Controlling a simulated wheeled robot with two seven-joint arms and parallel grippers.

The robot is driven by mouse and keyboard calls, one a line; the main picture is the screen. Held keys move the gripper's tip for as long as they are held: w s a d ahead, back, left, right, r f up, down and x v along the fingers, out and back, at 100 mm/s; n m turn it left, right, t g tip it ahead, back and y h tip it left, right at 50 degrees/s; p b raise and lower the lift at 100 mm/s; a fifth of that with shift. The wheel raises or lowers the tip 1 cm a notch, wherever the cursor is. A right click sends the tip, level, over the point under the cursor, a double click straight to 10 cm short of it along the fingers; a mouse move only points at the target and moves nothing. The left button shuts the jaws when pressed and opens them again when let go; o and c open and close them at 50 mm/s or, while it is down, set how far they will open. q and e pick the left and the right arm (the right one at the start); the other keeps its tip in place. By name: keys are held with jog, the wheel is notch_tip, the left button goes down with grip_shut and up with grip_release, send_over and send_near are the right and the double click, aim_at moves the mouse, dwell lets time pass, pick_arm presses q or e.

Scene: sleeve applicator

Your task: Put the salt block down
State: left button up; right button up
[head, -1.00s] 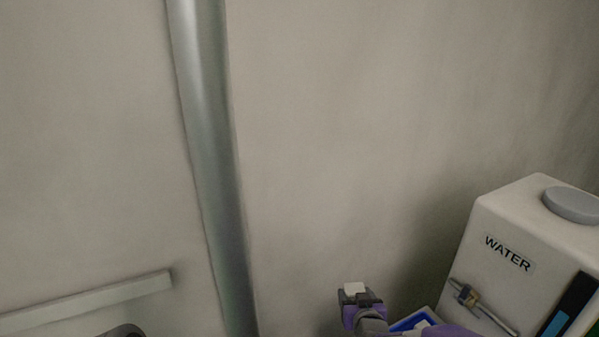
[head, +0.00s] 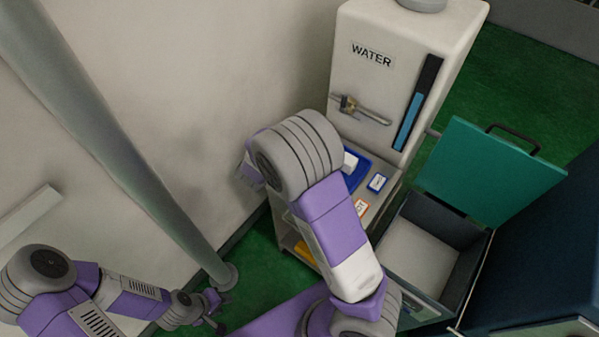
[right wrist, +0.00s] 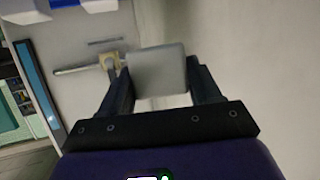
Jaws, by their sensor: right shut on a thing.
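The salt block (right wrist: 158,70) is a pale grey-white block. In the right wrist view it sits between the fingers of my right gripper (right wrist: 160,82), which is shut on it. The wall and the front of the water tank show behind it, and no surface is seen touching the block. In the head view my right arm's large grey joint hides the right gripper and this block. My left gripper (head: 215,312) is low in the head view, near the foot of the pipe, with nothing seen in it. It is too small to tell whether its fingers are open.
A white WATER tank (head: 372,85) with a tap stands on a cart. Before it is a blue tray (head: 356,178) with a white block (head: 350,162), beside small labelled cards. An open dark bin (head: 470,235) with a green lid (head: 490,175) is to the right. A grey pipe (head: 110,140) slants down the left.

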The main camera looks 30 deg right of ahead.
jog(key=s+f+m+g, duration=0.1)
jog(key=s+d+f+m+g+h, duration=0.1)
jog(key=s, duration=0.1)
jog(key=s+f+m+g+h, duration=0.1)
jog(key=m+g, duration=0.1)
jog(key=shift+s+d, duration=0.15)
jog(key=shift+d, duration=0.25)
notch_tip(320, 180, down, 8)
jog(key=b, duration=0.3)
jog(key=shift+f, duration=0.75)
jog(key=shift+f, duration=0.2)
jog(key=o, duration=1.2)
